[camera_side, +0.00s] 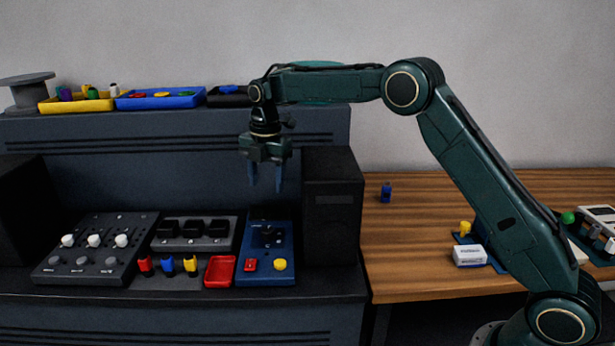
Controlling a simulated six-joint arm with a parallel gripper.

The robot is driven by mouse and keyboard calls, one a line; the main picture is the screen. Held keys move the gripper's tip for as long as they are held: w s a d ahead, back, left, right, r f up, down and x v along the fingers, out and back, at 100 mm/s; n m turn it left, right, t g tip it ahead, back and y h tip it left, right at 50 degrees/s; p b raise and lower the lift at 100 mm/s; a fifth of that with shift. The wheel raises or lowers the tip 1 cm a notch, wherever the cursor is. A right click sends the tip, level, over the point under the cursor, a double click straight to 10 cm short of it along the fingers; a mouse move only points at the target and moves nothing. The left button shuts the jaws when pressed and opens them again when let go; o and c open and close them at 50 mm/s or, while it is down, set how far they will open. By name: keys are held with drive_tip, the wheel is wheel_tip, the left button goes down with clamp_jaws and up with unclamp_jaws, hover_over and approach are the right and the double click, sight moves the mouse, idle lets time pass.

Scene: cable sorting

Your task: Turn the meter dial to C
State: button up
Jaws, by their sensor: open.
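A blue panel (287,252), seemingly the meter, lies at the right end of the console's lower shelf. It has a dark round part (268,238) near its upper middle, which looks like the dial. Its pointer and any letters are too small to read. A red button (250,265) and a yellow knob (280,264) sit on its lower part. My gripper (265,183) hangs above the panel, fingers pointing down, open and empty. It is clear of the panel and touches nothing.
A dark box (333,215) stands close right of the panel. A red tray (220,271), colored plugs (167,264) and a grey panel with white knobs (93,241) lie to its left. Yellow (62,104) and blue (160,102) trays stand on the upper shelf. A wooden table (405,270) is at right.

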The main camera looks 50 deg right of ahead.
sight(268, 229)
drive_tip(key=shift+f, duration=0.1)
drive_tip(key=f, duration=1.3)
drive_tip(key=shift+w+a+f, duration=0.1)
drive_tip(key=shift+w+f, duration=0.15)
drive_tip(key=shift+f, duration=0.05)
drive_tip(key=c, duration=1)
drive_tip(key=shift+o, duration=0.2)
